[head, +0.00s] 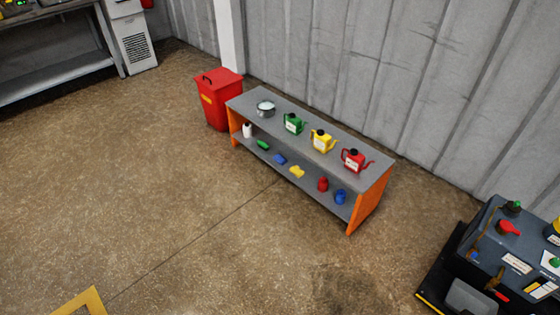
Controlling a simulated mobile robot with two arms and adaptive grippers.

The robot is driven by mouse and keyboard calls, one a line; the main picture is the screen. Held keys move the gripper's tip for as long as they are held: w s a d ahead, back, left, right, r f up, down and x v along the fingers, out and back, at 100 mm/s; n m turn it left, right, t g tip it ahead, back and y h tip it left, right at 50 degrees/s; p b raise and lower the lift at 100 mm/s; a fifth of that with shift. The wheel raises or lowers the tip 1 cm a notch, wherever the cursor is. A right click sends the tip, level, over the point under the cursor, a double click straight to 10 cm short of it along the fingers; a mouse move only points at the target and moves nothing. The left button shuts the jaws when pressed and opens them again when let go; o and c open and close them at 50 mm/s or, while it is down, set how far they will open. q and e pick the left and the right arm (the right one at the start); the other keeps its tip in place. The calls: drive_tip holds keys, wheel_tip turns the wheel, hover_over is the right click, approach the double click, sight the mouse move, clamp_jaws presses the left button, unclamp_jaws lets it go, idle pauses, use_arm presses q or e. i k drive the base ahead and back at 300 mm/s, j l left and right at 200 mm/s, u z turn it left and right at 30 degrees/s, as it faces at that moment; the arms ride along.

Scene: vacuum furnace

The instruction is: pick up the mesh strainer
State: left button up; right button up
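A small round grey metal vessel (265,109) with a pale inside stands at the left end of the top of a low shelf unit (240,105). It may be the mesh strainer, but it is too small to tell mesh from a solid bowl. Neither of my grippers is in the head view.
Green (293,124), yellow (322,140) and red (353,160) cans stand on the shelf top, with several small items below. A red bin (218,98) stands left of the shelf. A dark machine (515,250) is at lower right. The floor in front is clear.

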sight(513, 206)
drive_tip(key=z, duration=1.7)
drive_tip(key=u, duration=1.9)
drive_tip(key=z, duration=1.9)
